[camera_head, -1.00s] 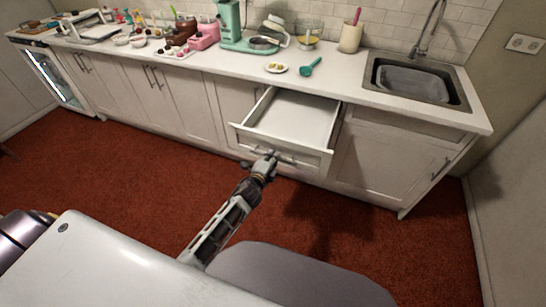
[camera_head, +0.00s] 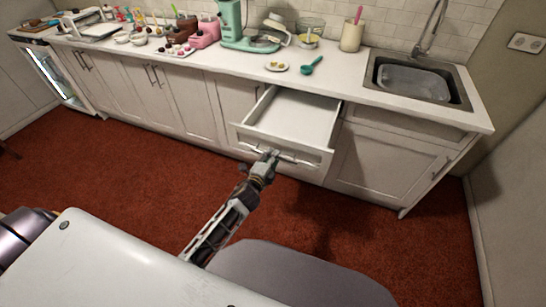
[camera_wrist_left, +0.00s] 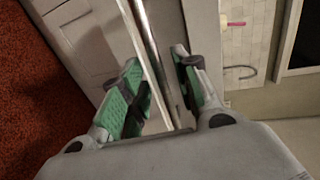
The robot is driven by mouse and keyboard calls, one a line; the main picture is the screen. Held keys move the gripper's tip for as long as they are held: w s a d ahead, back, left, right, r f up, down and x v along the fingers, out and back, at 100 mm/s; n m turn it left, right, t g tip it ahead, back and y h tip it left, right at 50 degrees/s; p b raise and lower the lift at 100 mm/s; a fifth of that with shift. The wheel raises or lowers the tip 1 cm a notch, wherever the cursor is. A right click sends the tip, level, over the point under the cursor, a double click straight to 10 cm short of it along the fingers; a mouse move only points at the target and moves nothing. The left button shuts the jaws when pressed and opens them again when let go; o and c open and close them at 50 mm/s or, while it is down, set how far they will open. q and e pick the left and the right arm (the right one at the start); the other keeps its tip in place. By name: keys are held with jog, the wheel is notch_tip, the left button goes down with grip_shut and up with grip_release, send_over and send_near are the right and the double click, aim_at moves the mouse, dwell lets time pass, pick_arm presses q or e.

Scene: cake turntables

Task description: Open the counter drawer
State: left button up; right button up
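The counter drawer (camera_head: 292,118) is pulled well out from the counter, and its inside looks empty. Its bar handle (camera_head: 296,160) runs across the drawer front. My left gripper (camera_head: 268,156) is at the handle's left part. In the left wrist view, the two green-padded fingers of my left gripper (camera_wrist_left: 158,95) stand apart, with a long bar and a pale panel edge running between them. Whether a finger touches the bar is not clear. My right gripper is not in view.
A sink (camera_head: 415,82) is set in the counter right of the drawer. A small plate (camera_head: 277,67), a teal scoop (camera_head: 312,66) and a teal mixer (camera_head: 232,25) stand on the countertop. The red floor (camera_head: 120,170) before the cabinets is clear.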

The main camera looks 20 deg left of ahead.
pick_arm(q)
jog(key=s+r, duration=0.2)
jog(key=s, duration=0.8)
jog(key=shift+a, duration=0.2)
dwell(0.3)
jog(key=shift+f, duration=0.1)
dwell(0.4)
jog(key=s+a+f+n+g, duration=0.15)
jog(key=s+f, duration=0.25)
jog(key=f, duration=0.7)
jog(key=s+a+f+n+g, duration=0.1)
jog(key=s+f+n+g, duration=0.25)
jog(key=f, duration=0.85)
jog(key=s+a+f+n+g, duration=0.15)
jog(key=s+f, duration=0.25)
jog(key=f, duration=0.7)
jog(key=s+a+f+n+g, duration=0.2)
jog(key=s+f, duration=0.4)
jog(key=s, duration=0.3)
jog(key=s+a+f+n+g+y, duration=0.1)
jog(key=s+a+f+n+g, duration=0.1)
jog(key=s+f, duration=0.5)
jog(key=s+a+f+n+g, duration=0.2)
jog(key=s+f+n+g, duration=0.2)
jog(key=s, duration=0.9)
notch_tip(320, 180, down, 2)
jog(key=shift+f+n, duration=0.2)
jog(key=shift+n, duration=0.45)
